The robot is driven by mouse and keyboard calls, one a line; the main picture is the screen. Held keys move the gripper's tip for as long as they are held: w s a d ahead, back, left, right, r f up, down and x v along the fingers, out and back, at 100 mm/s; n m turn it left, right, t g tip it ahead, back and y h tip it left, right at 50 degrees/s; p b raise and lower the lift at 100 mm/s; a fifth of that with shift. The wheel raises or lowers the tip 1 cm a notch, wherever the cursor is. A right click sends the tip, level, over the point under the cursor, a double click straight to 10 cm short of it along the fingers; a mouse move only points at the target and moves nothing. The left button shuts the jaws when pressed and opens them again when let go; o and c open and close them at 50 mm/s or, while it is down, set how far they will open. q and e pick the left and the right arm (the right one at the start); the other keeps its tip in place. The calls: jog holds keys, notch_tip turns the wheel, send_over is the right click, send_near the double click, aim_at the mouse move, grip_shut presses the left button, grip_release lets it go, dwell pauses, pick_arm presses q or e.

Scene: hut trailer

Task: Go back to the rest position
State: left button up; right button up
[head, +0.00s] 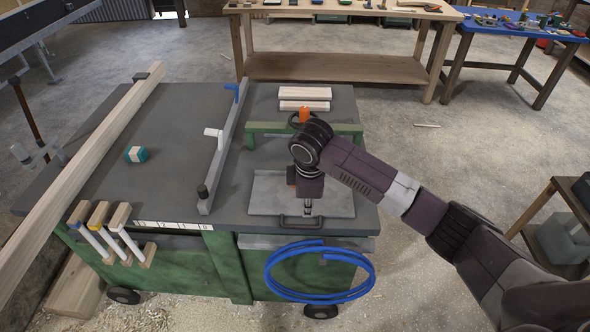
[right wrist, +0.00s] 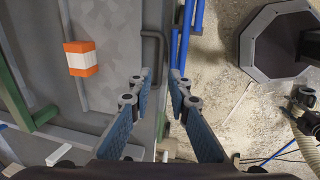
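My right arm reaches in from the right over the workbench (head: 180,110), which has a grey top and green base. My right gripper (head: 308,210) points down above a pale metal plate (head: 335,195), close to the bench's front edge. My left gripper is not in view.
An orange and white block (right wrist: 82,58) lies on the bench, left of the fingers. A teal and white block (head: 137,154), a long wooden beam (head: 85,165) and pale planks (head: 305,98) are on the bench. A coiled blue hose (head: 320,294) hangs in front. Floor at right is mostly clear.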

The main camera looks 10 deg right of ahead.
jog(key=s+a+f+m+y, duration=0.2)
jog(key=s+a+f, duration=0.15)
jog(key=s, duration=0.45)
jog(key=s+a+f+m+y, duration=0.1)
jog(key=s+a+f+m, duration=0.25)
jog(key=s, duration=0.45)
jog(key=s+d+r+m+t+h, duration=0.1)
jog(key=s+d+m+h, duration=0.1)
jog(key=s+d+m, duration=0.85)
jog(key=s+f+n+g+b, duration=0.1)
jog(key=s+f+n, duration=0.15)
jog(key=f, duration=1.25)
jog(key=s+f+n+b, duration=0.15)
jog(key=s+f, duration=0.25)
jog(key=f, duration=1.1)
jog(key=s+d+f+b, duration=0.1)
jog(key=s+d+f, duration=0.1)
jog(key=s+f, duration=0.6)
jog(key=s+d+f+g+b, duration=0.1)
jog(key=s+f, duration=0.7)
jog(key=f, duration=0.1)
jog(key=shift+s+d+m, duration=0.15)
jog(key=shift+d+m, duration=0.15)
jog(key=shift+d, duration=0.05)
